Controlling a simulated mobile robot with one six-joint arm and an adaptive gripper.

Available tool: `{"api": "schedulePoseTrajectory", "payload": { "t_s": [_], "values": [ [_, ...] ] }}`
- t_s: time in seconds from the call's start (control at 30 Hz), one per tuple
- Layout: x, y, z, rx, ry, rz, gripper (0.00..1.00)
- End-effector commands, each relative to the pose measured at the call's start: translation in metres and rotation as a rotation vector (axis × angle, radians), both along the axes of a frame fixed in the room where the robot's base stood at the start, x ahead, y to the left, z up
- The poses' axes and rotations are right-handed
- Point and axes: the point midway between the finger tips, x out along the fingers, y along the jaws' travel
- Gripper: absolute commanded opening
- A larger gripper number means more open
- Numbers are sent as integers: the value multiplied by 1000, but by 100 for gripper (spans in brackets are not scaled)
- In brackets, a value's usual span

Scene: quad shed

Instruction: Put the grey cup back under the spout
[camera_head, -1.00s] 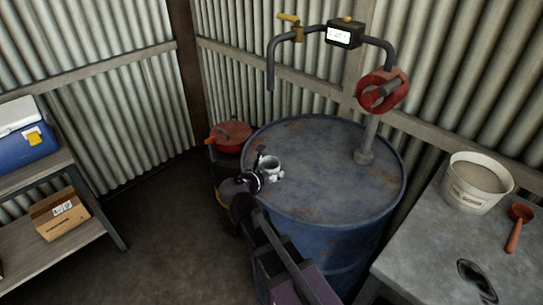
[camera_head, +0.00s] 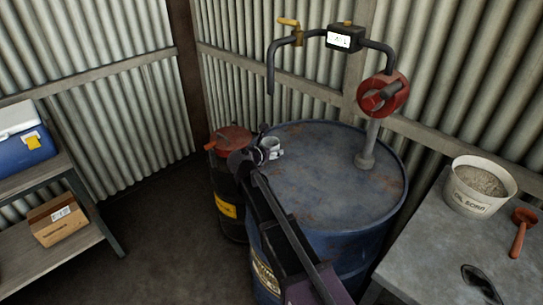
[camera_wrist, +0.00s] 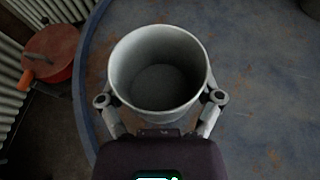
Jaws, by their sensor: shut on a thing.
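The grey cup (camera_wrist: 158,108) is upright and looks empty in the wrist view. My gripper (camera_wrist: 160,100) is shut on it, one finger on each side. In the head view the cup (camera_head: 270,146) is near the left rim of the blue drum (camera_head: 325,185), with my gripper (camera_head: 264,148) around it. I cannot tell whether the cup touches the drum top. The spout (camera_head: 270,82) is the downturned end of a dark pipe, above and behind the cup in the picture.
A red-handled pump (camera_head: 384,94) and a meter (camera_head: 345,37) belong to the pipe on the drum. A dark can with a red lid (camera_head: 233,138) stands left of the drum. At right, a table (camera_head: 425,240) holds a white bucket (camera_head: 478,186) and an orange scoop (camera_head: 521,230).

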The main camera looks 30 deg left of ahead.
Motion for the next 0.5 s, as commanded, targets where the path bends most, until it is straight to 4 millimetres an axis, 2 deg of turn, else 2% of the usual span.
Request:
{"api": "schedulePoseTrajectory", "payload": {
  "t_s": [0.03, 0.13, 0.5],
  "values": [
    [8, 5, -1, 0, 0, -1, 29],
    [15, 8, -2, 0, 0, -1, 29],
    [17, 8, -2, 0, 0, -1, 29]
  ]
}}
